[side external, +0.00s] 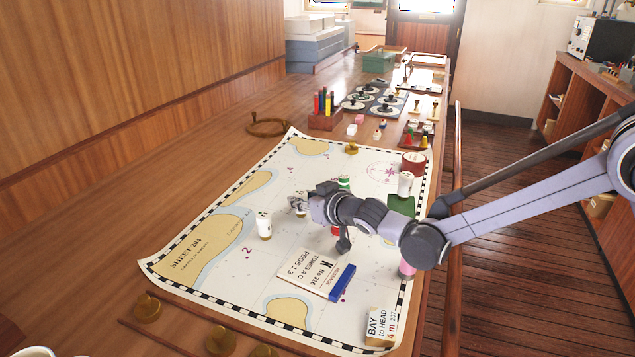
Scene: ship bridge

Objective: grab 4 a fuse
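I cannot tell for certain which piece is the fuse. Small white cylinders with dark marks stand on a paper chart (215,290). One white cylinder (264,225) stands upright left of my gripper. Another white cylinder (298,204) is at my gripper's left side, partly hidden by it. A third white cylinder (405,184) is by a green block (401,206). A green-and-white striped cylinder (344,183) stands just behind my gripper. My gripper (328,215) is low over the chart's middle, its fingers spread apart. It appears empty, though the wrist hides part of it.
A message card (308,270) with a blue bar (342,282) lies in front of my gripper. A red piece (336,231) and a pink piece (407,270) are close to my arm. A pen rack (325,117) stands farther back. The chart's left side is mostly clear.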

